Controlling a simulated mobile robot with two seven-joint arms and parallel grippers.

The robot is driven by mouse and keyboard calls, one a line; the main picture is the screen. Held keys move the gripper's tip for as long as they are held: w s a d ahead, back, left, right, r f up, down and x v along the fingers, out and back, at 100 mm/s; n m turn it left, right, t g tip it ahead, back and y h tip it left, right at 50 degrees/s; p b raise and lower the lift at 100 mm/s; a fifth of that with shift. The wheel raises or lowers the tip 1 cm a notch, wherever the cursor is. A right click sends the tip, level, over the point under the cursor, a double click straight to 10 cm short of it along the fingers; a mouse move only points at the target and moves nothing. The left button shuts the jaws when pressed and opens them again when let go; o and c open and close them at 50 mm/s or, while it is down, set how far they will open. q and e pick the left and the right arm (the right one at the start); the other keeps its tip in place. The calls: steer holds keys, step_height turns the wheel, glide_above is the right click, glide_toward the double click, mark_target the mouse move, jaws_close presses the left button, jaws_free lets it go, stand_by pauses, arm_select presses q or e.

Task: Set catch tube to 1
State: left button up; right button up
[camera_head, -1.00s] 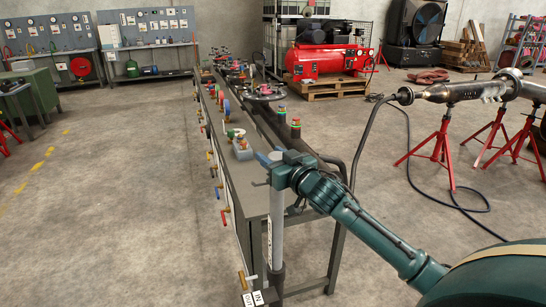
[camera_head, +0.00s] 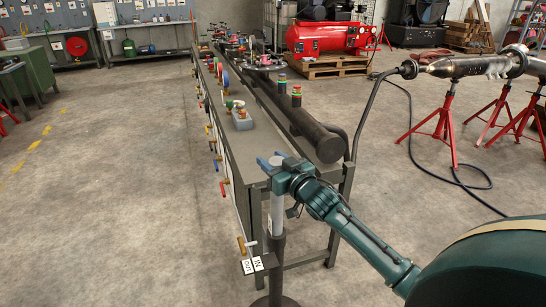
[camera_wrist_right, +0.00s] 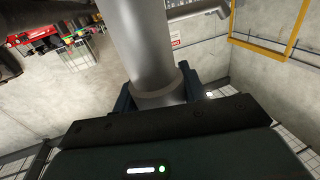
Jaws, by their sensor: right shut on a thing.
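The catch tube (camera_head: 278,212) is a pale grey upright pipe at the near end of the bench, standing in a dark sleeve (camera_head: 276,255) on the floor. My right gripper (camera_head: 275,166) is shut around the tube near its upper end. In the right wrist view the grey tube (camera_wrist_right: 145,45) runs between the dark fingers, with a collar-like edge at the grip. A small IN/OUT label plate (camera_head: 252,265) and a yellow-handled valve (camera_head: 241,246) sit beside the sleeve. I cannot read any scale on the tube. My left gripper is not in view.
The long grey bench (camera_head: 240,150) carries a dark horizontal pipe (camera_head: 310,130), two dark posts with green and red bands, and coloured valve handles along its left side. Red stands (camera_head: 440,135) hold a pipe at right. The floor to the left is open.

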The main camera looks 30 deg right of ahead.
steer(key=shift+f, duration=0.45)
steer(key=o, duration=1.4)
steer(key=shift+r, duration=0.2)
steer(key=shift+s, duration=0.15)
steer(key=s, duration=1.3)
steer(key=shift+d, duration=0.15)
